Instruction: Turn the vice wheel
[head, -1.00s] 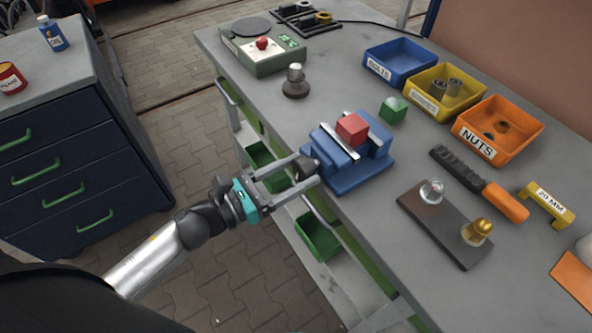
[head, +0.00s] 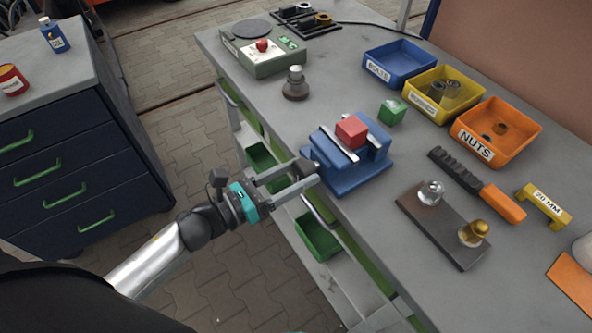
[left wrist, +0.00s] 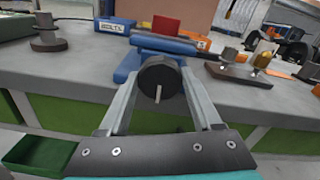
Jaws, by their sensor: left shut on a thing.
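The blue vice (head: 362,177) stands at the near edge of the grey bench, with a red block (head: 351,131) between its pale jaws. Its dark round wheel faces the bench's front side and shows clearly in the left wrist view (left wrist: 158,76), with a small pale handle pin pointing down. My left gripper (head: 309,172) is shut on the wheel, one finger on each side of it. In the head view the fingers hide much of the wheel. My right gripper is in neither view.
A green block (head: 392,111) lies just behind the vice. Blue, yellow and orange bins (head: 499,131) stand farther back. A dark plate with two knobs (head: 443,228) lies to the right. Green trays sit below the bench edge.

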